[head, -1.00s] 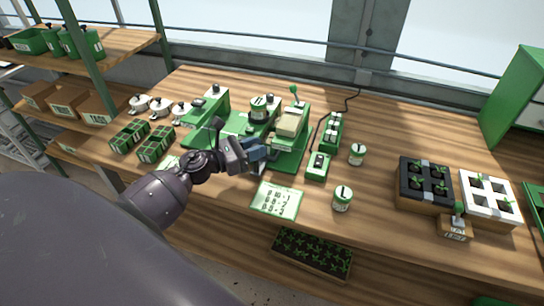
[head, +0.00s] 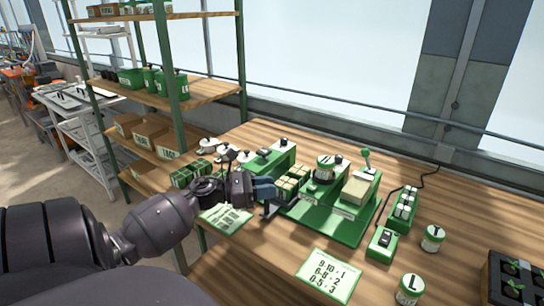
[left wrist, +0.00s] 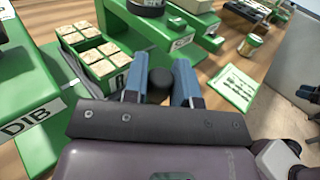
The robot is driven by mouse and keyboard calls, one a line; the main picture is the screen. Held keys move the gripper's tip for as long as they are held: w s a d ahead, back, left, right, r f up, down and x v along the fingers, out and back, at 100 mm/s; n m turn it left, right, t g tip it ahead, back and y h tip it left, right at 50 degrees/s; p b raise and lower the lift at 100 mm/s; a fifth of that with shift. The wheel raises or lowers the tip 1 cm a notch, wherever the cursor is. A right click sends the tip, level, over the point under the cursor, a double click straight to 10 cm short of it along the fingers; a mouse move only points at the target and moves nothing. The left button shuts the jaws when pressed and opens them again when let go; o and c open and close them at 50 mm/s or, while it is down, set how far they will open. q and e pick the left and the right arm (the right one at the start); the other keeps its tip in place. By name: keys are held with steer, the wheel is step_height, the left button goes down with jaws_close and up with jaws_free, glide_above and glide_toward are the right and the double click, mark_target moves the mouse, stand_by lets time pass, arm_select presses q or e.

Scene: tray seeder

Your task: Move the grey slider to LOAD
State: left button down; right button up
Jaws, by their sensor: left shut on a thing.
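My left gripper (head: 265,190) is at the front of the green seeder (head: 325,218), left of its middle. In the left wrist view its blue fingers (left wrist: 160,82) are shut on a dark round knob (left wrist: 160,78), which looks like the grey slider's handle. The rest of the slider is mostly hidden by the gripper. A small tray of brown-topped cells (head: 292,181) sits just behind the fingers, and it also shows in the left wrist view (left wrist: 92,50). A DIB label (left wrist: 32,121) is on the green part at left. No LOAD label is readable. My right gripper is not in view.
A card with numbers (head: 328,276) lies in front of the seeder, and another green card (head: 226,218) lies below my wrist. A green box (head: 382,244) and white-green tins (head: 433,238) stand to the right. Green racks (head: 190,172) and white pots stand at left.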

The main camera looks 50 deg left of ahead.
arm_select(q)
steer(key=c, duration=0.9)
jaws_free()
steer(key=shift+c, duration=0.2)
steer(key=v, duration=1.1)
steer(key=shift+b, duration=0.3)
